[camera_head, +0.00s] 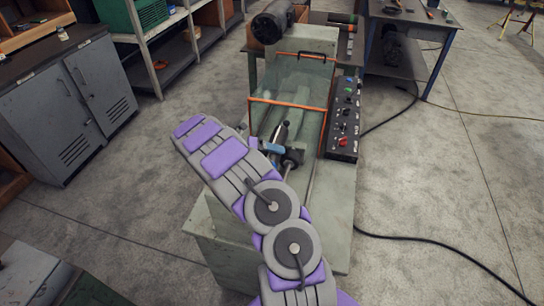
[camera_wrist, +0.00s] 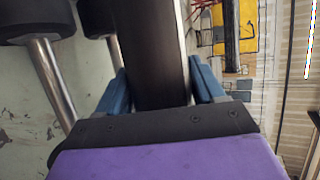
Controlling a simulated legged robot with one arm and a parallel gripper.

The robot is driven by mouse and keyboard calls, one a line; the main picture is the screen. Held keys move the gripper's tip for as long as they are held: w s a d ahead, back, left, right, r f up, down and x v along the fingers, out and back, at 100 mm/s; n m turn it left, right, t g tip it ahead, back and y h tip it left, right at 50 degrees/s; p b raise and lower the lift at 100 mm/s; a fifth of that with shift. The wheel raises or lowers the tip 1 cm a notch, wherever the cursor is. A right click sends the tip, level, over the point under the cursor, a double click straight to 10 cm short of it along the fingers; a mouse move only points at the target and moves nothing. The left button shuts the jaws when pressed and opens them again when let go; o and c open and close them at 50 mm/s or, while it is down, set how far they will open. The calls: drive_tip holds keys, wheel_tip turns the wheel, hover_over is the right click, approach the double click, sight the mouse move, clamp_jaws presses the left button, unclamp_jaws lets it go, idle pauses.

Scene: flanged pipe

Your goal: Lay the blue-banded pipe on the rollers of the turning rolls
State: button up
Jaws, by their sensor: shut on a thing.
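My gripper (camera_wrist: 160,95) has blue fingers on both sides of a dark pipe (camera_wrist: 155,50) in the wrist view and is shut on it. The pipe runs up out of the picture, with a pale strip along its right edge. No blue band can be made out on it. Dark rollers (camera_wrist: 35,20) of the turning rolls on steel shafts (camera_wrist: 50,80) show left of the pipe. I cannot tell whether the pipe touches them. In the head view, my purple and grey arm hides most of the gripper and pipe; a dark roller (camera_head: 291,158) shows beside a blue part.
The grey-green machine (camera_head: 318,215) has an orange-framed clear guard (camera_head: 300,85) and a button panel (camera_head: 345,120) on its right. Grey cabinets (camera_head: 75,95) and shelving stand left, a workbench (camera_head: 415,12) back right. Cables lie on the otherwise clear right floor.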

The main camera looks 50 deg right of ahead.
drive_tip(key=shift+f+b, duration=0.4)
drive_tip(key=shift+f, duration=0.15)
drive_tip(key=shift+f+p, duration=0.6)
drive_tip(key=shift+f, duration=1.5)
drive_tip(key=o, duration=1.8)
drive_tip(key=shift+f, duration=0.1)
drive_tip(key=shift+p, duration=0.3)
drive_tip(key=shift+r+p, duration=5.1)
drive_tip(key=shift+r, duration=1)
